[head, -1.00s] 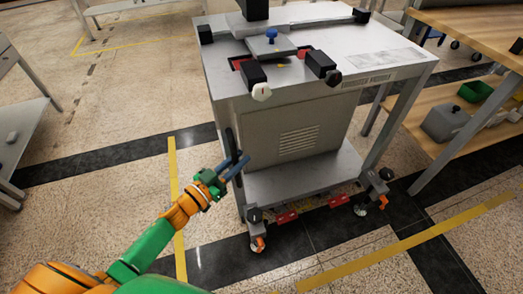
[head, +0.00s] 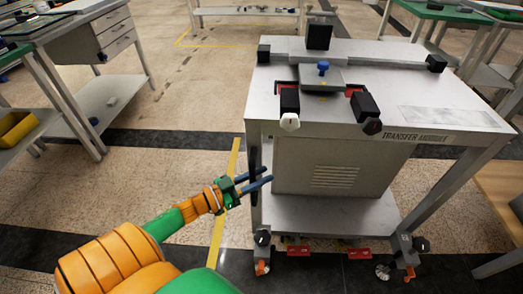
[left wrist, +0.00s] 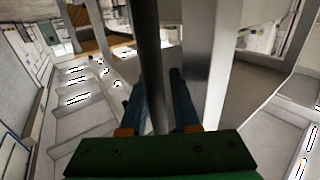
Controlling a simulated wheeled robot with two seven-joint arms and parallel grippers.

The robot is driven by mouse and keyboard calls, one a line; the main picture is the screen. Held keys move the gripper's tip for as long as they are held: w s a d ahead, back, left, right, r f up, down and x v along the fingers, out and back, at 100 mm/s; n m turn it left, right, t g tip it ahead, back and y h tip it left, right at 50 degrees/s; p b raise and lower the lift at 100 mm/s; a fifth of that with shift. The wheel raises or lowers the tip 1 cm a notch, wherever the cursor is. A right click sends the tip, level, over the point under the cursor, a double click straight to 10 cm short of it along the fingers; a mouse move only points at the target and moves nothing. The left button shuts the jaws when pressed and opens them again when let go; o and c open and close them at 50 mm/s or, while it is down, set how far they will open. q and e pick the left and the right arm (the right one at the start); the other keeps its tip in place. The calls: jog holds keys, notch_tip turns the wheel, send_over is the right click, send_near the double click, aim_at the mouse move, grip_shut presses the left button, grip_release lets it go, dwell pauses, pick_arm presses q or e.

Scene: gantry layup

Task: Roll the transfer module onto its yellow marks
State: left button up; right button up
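The transfer module (head: 400,100), a grey wheeled cart with its name on the front edge, stands right of centre in the head view. A black upright handle (head: 253,160) is at its front left leg. My left gripper (head: 268,175) is at this handle with its blue fingers spread. In the left wrist view, the dark bar (left wrist: 149,50) of the handle runs between the open fingers, beside the grey leg (left wrist: 205,60); I see no clear grip on it. A yellow floor strip (head: 226,195) lies left of the cart. My right gripper is out of view.
Castors (head: 262,262) and red pedals (head: 298,250) are at the cart's foot. A drawer bench (head: 110,45) stands at left, a wooden-shelf bench (head: 500,200) at right. Behind, yellow floor lines (head: 190,45) show near another table. Floor between is clear.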

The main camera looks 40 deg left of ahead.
pick_arm(q)
jog(key=shift+w+f, duration=0.15)
jog(key=shift+f, duration=0.05)
jog(key=v, duration=0.7)
jog(key=shift+p, duration=0.35)
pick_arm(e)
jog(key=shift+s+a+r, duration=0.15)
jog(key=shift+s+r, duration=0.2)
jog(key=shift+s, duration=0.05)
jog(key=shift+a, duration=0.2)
